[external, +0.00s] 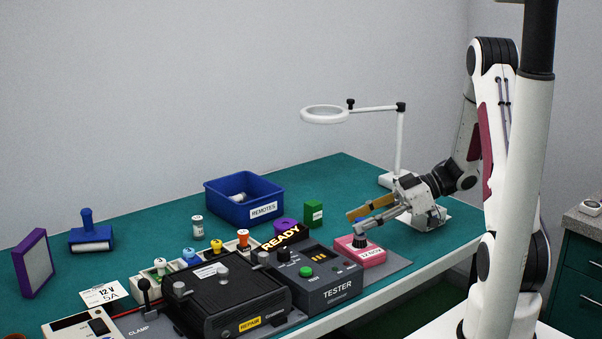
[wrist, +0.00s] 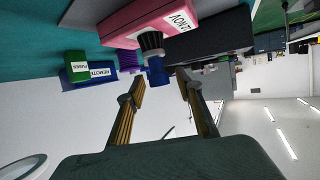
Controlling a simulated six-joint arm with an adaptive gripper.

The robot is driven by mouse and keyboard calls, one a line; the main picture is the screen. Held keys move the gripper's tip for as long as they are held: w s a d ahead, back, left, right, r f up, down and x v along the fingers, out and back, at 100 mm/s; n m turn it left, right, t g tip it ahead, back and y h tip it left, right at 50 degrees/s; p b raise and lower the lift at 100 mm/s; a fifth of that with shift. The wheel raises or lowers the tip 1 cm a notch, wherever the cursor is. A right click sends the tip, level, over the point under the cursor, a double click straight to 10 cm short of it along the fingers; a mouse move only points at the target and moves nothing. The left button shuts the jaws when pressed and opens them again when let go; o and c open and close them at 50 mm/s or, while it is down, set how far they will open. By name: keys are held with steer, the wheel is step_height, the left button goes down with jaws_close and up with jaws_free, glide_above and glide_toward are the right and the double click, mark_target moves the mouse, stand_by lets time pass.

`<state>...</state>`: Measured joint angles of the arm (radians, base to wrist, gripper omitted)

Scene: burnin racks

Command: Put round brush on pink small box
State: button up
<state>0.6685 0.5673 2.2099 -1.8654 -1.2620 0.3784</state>
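The pink small box (external: 345,252), with a white label on its front, stands at the right end of the tester row. It is large at the top of the wrist view (wrist: 150,22). A piece with a blue top and a dark ribbed round lower part, apparently the round brush (wrist: 157,70), stands on the box and seems to touch its top. In the external view the fingers partly hide it. My gripper (external: 357,222) is level beside the blue top. In the wrist view its two fingers (wrist: 160,83) are apart, with the blue top just beyond their tips and nothing held.
The grey tester (external: 322,290) and black repair unit (external: 235,305) stand left of the pink box. A ring lamp (external: 399,150) rises behind my gripper.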

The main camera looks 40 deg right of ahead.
steer(key=v, duration=1.2)
steer(key=shift+w, duration=0.15)
stand_by(0.4)
steer(key=w+d+r+m+t+h, duration=0.1)
steer(key=w+r+t+h, duration=0.1)
steer(key=w+r+h, duration=0.3)
steer(key=w+d+r+m+t+h, duration=0.1)
steer(key=w+r+t+h, duration=0.1)
steer(key=w, duration=0.5)
step_height(320, 180, up, 10)
steer(key=d+m+t+h, duration=0.2)
steer(key=m+h, duration=0.3)
steer(key=h, duration=0.2)
steer(key=s+a+f+m+g, duration=0.1)
steer(key=s+a+f+g, duration=0.1)
steer(key=s+a, duration=0.3)
steer(key=s+a+f+m+g+y, duration=0.1)
steer(key=s+a, duration=0.5)
steer(key=s, duration=0.7)
steer(key=s+a+f+m+g+y, duration=0.1)
steer(key=s+a+f+m+g, duration=0.2)
steer(key=s+a, duration=0.3)
steer(key=s+g, duration=0.1)
steer(key=s, duration=0.2)
steer(key=shift+s+f, duration=0.4)
